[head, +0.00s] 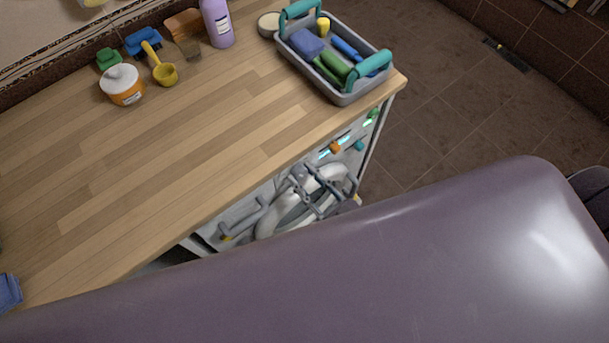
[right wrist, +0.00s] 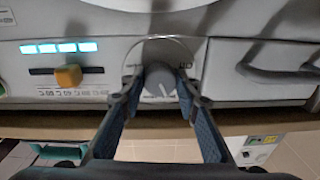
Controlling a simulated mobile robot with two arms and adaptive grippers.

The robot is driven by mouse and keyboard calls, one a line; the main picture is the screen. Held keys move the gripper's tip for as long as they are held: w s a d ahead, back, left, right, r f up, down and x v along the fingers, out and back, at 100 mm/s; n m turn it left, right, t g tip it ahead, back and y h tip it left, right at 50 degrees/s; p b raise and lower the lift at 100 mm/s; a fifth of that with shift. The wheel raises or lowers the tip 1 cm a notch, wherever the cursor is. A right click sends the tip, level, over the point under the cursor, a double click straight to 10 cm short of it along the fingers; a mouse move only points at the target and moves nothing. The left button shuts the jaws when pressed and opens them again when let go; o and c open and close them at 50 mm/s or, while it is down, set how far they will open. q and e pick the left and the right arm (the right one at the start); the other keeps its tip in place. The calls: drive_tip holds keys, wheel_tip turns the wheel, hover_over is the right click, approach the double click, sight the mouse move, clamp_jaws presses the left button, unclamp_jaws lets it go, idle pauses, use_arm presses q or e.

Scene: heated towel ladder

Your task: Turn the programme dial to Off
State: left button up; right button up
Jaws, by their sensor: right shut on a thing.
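The programme dial (right wrist: 160,82) is a round grey knob with a pale pointer line on the white front panel in the right wrist view. Small printed marks stand around it, too small to read surely. My right gripper (right wrist: 158,84) has its two fingers on either side of the dial and is shut on it. In the head view my right gripper (head: 300,184) is at the machine's front, below the worktop edge. The dial cannot be made out there. My left gripper is not in view.
Beside the dial are an orange slider (right wrist: 68,76), a lit cyan display (right wrist: 60,48) and a drawer handle (right wrist: 280,74). A grey caddy (head: 345,98) stands at the wooden worktop's (head: 170,160) right corner. Bottles and brushes stand at the back; the worktop's middle is clear.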

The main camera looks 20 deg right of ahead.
drive_tip(key=n, duration=0.4)
drive_tip(key=shift+n+p, duration=0.3)
drive_tip(key=shift+n, duration=0.1)
drive_tip(key=n, duration=0.4)
drive_tip(key=shift+d, duration=0.1)
drive_tip(key=n, duration=0.5)
drive_tip(key=shift+g, duration=0.3)
drive_tip(key=shift+r+n, duration=0.1)
drive_tip(key=shift+n, duration=1.7)
drive_tip(key=o, duration=1.2)
drive_tip(key=shift+c, duration=0.2)
drive_tip(key=v, duration=1.2)
drive_tip(key=shift+r, duration=0.15)
